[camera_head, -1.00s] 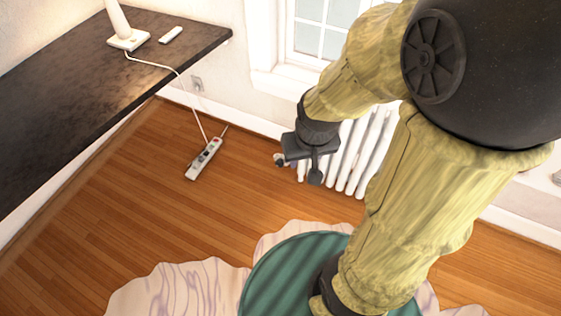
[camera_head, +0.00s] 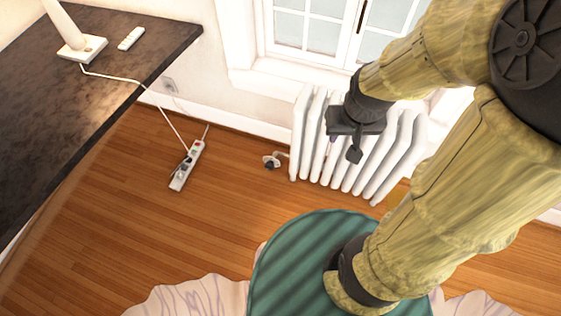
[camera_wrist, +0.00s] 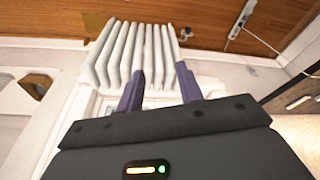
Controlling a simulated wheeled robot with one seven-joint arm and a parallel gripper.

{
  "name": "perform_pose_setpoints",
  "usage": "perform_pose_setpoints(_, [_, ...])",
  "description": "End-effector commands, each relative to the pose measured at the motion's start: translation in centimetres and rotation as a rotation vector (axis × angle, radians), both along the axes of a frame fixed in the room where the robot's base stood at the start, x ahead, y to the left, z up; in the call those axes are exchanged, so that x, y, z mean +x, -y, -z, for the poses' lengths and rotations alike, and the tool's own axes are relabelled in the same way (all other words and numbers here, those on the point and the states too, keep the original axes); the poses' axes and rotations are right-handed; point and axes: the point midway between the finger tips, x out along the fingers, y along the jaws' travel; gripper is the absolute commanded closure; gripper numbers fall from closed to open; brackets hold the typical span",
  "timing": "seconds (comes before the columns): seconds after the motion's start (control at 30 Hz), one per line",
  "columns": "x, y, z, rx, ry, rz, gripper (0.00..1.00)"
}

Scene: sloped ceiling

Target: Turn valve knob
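A small valve knob (camera_head: 271,163), dark with a pale metal body, sits low at the left end of the white radiator (camera_head: 309,132). A pipe joins it to the radiator, just above the wooden floor. The knob also shows small at the top of the wrist view (camera_wrist: 185,33), beside the radiator. My gripper (camera_head: 344,150) is in front of the radiator in the head view, to the right of the knob and apart from it. In the wrist view its two purple fingers (camera_wrist: 159,85) stand apart with nothing between them, pointing toward the radiator.
A dark tabletop (camera_head: 90,110) with a white lamp base (camera_head: 82,48) and a remote (camera_head: 131,38) is at the left. A power strip (camera_head: 187,165) with a cord lies on the floor. A window (camera_head: 305,30) is above the radiator.

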Motion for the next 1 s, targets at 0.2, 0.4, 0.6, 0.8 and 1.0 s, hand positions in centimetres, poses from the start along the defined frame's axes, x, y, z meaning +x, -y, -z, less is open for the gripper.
perform_pose_setpoints(0.2, [0.0,0.0,0.0,0.0,0.0,0.0,0.64])
perform_pose_setpoints(0.4, [0.0,0.0,0.0,0.0,0.0,-0.001,0.62])
perform_pose_setpoints(0.6, [1.4,-0.6,1.6,0.007,0.023,-0.006,0.3])
perform_pose_setpoints(0.8, [7.6,-3.2,7.3,0.038,0.128,-0.024,0.3])
perform_pose_setpoints(1.0, [15.3,-7.5,14.9,0.086,0.276,-0.033,0.3])
